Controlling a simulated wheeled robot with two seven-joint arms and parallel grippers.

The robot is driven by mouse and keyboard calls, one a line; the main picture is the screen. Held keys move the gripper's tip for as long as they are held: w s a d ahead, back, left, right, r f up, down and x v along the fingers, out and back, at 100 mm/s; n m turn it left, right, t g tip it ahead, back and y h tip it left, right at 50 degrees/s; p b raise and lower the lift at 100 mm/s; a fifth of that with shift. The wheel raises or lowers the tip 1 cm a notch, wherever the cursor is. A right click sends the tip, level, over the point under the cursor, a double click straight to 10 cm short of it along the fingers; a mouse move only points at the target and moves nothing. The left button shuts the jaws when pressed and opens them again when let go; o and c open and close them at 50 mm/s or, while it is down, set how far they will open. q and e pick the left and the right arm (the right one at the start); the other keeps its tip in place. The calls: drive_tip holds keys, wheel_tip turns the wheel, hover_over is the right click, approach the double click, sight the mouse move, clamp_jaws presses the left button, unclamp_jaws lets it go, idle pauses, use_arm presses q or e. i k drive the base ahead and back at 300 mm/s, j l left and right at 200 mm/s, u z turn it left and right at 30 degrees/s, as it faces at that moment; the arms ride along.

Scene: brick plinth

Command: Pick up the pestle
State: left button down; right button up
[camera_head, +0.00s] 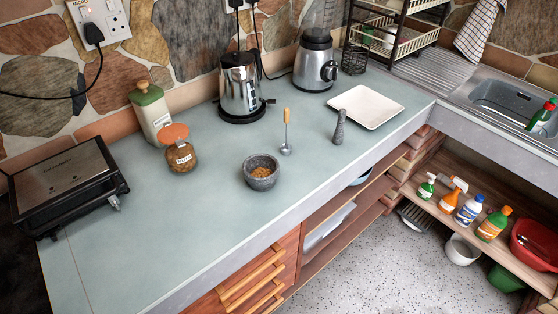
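The pestle (339,127) is a dark grey stone club standing upright on the counter, near its front edge. It is just left of a white square plate (367,106). A grey stone mortar (261,172) with brown grains in it stands to the left of the pestle. Neither of my grippers shows in the head view.
Behind are a kettle (240,88) and a blender (315,62). A nuts jar (178,149), green-lidded canister (150,111) and grill (68,183) are left. The left front counter is clear.

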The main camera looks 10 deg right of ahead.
sight(337, 138)
drive_tip(key=i+l+u, duration=0.2)
drive_tip(key=l+u, duration=0.15)
drive_tip(key=l, duration=0.5)
drive_tip(key=l+u, duration=0.35)
drive_tip(key=l, duration=0.5)
drive_tip(key=l+u, duration=0.35)
drive_tip(key=l, duration=0.55)
